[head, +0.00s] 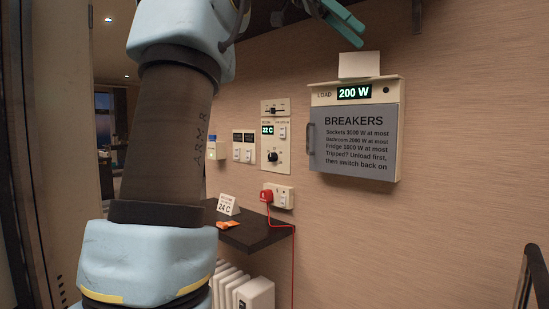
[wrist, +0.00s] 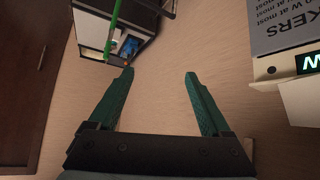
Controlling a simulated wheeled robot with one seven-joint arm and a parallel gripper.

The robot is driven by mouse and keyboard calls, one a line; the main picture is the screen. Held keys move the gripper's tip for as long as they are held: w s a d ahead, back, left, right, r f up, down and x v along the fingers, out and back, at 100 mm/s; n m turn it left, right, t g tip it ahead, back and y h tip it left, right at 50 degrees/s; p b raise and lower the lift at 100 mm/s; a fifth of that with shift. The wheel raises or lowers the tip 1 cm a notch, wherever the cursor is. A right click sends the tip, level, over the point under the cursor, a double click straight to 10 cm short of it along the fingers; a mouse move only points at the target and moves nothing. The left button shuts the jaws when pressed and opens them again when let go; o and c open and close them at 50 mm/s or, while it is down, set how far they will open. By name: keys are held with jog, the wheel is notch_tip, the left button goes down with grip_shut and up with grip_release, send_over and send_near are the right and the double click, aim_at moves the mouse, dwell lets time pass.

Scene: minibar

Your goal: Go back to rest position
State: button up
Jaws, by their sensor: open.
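My gripper (wrist: 160,80) shows in the wrist view with its two green fingers apart and nothing between them, over bare wall. In the head view, part of my gripper (head: 342,20) shows at the top edge, above and left of the breaker box. My arm rises through the left of the head view and hides part of the room behind it.
The breaker box (head: 355,140) has a closed grey door and reads 200 W. Left of it are a control panel (head: 275,135) and a socket with a red plug (head: 267,196). A dark shelf (head: 262,236) holds a 22 C card (head: 228,204) and an orange item (head: 228,225). A white radiator (head: 255,293) stands below.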

jog(key=w+a+f+n+t+y+p, duration=0.1)
jog(key=w+a+f+n, duration=0.2)
jog(key=f, duration=0.6)
jog(key=w+a+f+n+t+y+p, duration=0.1)
jog(key=w+f+n+y, duration=0.15)
jog(key=f+n, duration=0.45)
jog(key=w+a+f+n+t+p, duration=0.1)
jog(key=w+a+f+n+t, duration=0.15)
jog(key=f, duration=0.75)
jog(key=s+a+f+n+y, duration=0.1)
jog(key=s+a+f+n, duration=0.1)
jog(key=s+a+f, duration=0.2)
jog(key=s+a+f+n+y+p, duration=0.1)
jog(key=s+a+f, duration=0.4)
jog(key=f, duration=0.5)
jog(key=s+a+f+n+y+p, duration=0.1)
jog(key=s+a+f+n+y, duration=0.2)
jog(key=a+f, duration=0.3)
notch_tip(320, 180, down, 2)
jog(key=shift+s+a+f+n, duration=0.1)
jog(key=shift+s+a+n, duration=0.1)
jog(key=shift+s+n, duration=0.65)
